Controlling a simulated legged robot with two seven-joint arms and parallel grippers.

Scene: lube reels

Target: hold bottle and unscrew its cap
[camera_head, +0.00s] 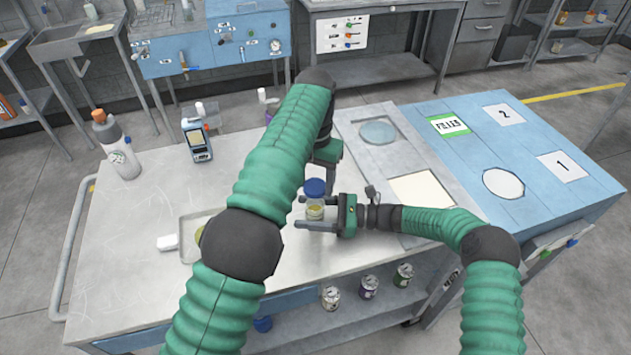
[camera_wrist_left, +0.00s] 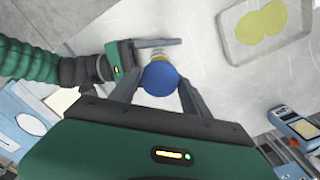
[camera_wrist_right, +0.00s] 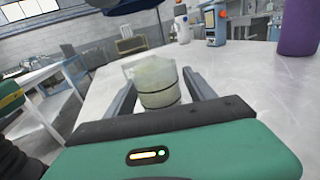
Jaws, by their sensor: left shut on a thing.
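The bottle is a small clear jar (camera_head: 315,211) with yellowish contents, upright over the bench. Its blue cap (camera_head: 315,187) shows above it, and in the left wrist view the cap (camera_wrist_left: 160,78) is between my left fingers. My left gripper (camera_wrist_left: 158,92) is shut on the cap from above; its fingertips are mostly hidden in the head view. In the right wrist view, background shows between the jar's top (camera_wrist_right: 155,82) and the dark blue shape above, so the cap appears apart from the jar. My right gripper (camera_wrist_right: 158,75) has fingers on both sides of the jar; firm contact is unclear.
A tray (camera_wrist_left: 233,52) with a yellow-green item lies left of the jar. A white bottle (camera_head: 122,155) and a handheld device (camera_head: 198,143) stand farther back. A panel (camera_head: 362,150) with round and square areas lies to the right. The bench front is clear.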

